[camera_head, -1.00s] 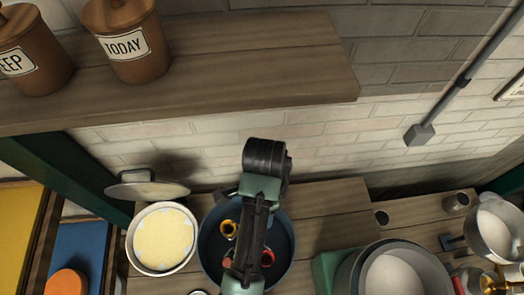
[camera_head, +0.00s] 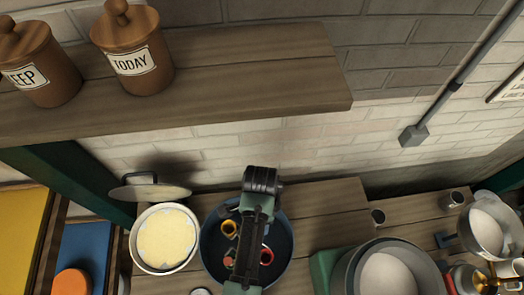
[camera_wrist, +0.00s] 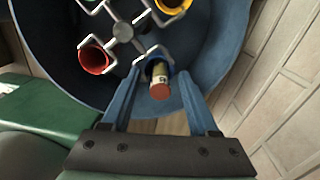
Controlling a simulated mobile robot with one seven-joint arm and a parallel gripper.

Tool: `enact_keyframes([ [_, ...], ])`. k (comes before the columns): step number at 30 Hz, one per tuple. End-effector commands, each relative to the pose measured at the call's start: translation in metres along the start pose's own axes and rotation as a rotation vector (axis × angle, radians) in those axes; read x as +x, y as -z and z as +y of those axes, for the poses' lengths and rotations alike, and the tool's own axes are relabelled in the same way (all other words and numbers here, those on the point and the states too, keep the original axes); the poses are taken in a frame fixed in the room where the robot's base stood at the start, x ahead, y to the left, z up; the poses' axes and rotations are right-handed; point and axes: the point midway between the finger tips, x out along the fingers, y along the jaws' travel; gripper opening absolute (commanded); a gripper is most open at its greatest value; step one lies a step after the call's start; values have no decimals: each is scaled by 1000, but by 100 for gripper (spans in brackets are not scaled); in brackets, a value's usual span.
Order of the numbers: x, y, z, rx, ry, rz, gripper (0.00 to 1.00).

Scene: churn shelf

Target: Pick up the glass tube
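The glass tube (camera_wrist: 159,76), with a reddish-brown end, a pale label and yellowish contents, sits in a blue ring of a metal rack (camera_wrist: 124,32) in the wrist view. The rack is inside a dark blue tub (camera_wrist: 50,75). My gripper (camera_wrist: 159,76) is open, with one blue finger on each side of the tube. Gaps show between the fingers and the tube, and the tube's far end is hidden in the ring. In the head view my arm covers part of the tub (camera_head: 212,250) and the fingers cannot be made out.
In the head view a pot of pale yellow contents (camera_head: 166,238) stands left of the tub, and a green block with large grey pots (camera_head: 390,270) right. A wooden shelf (camera_head: 240,75) overhangs behind.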

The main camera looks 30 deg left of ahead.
Motion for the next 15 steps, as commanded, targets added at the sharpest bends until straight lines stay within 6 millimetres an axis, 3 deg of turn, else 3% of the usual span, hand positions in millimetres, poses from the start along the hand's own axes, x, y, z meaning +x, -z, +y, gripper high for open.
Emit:
enact_keyframes([
  [1, 0, 0, 0, 0, 0, 0, 50],
  [9, 0, 0, 0, 0, 0, 0, 1],
  [15, -1, 0, 0, 0, 1, 0, 0],
])
